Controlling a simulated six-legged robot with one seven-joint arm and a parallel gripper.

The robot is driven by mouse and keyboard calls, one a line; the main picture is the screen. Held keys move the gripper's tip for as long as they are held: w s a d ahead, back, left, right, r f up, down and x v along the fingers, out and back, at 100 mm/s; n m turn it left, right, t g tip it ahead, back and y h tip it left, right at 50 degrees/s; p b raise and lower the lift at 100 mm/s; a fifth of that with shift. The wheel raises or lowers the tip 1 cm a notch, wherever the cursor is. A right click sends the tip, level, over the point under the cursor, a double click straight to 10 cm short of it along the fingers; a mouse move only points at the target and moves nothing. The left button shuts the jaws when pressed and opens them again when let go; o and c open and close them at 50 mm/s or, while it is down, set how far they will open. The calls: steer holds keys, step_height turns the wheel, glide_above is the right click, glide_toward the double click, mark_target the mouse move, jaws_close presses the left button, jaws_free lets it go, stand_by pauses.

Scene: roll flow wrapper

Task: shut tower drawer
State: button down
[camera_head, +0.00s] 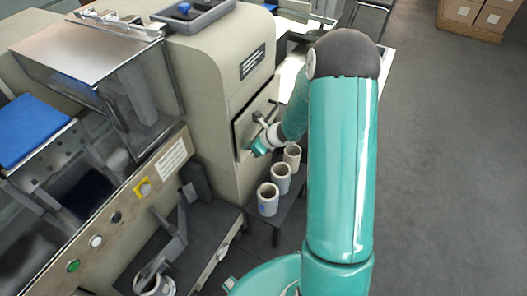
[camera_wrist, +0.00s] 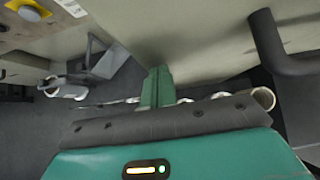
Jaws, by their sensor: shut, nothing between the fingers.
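The beige tower (camera_head: 222,75) stands in the middle of the head view. Its drawer front (camera_head: 246,122) is on the side facing right, with a dark edge around it; I cannot tell how far out it stands. A dark handle (camera_head: 262,118) is on the drawer front. My gripper (camera_head: 252,148) is low at the drawer front, just below the handle. In the wrist view my gripper (camera_wrist: 158,88) has its green fingers together and empty, close to a beige surface. A dark bar, probably the handle (camera_wrist: 268,42), is to its right, apart from the fingers.
Several white rolls (camera_head: 268,200) stand on a dark stand (camera_head: 287,215) below the drawer. The machine's control panel (camera_head: 120,215) with buttons is at the left. Open grey floor (camera_head: 450,170) lies to the right. Boxes (camera_head: 475,15) are at the far back right.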

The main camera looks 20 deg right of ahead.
steer(key=shift+w+a+r, duration=0.1)
steer(key=shift+w+a, duration=0.6)
steer(key=shift+w, duration=0.05)
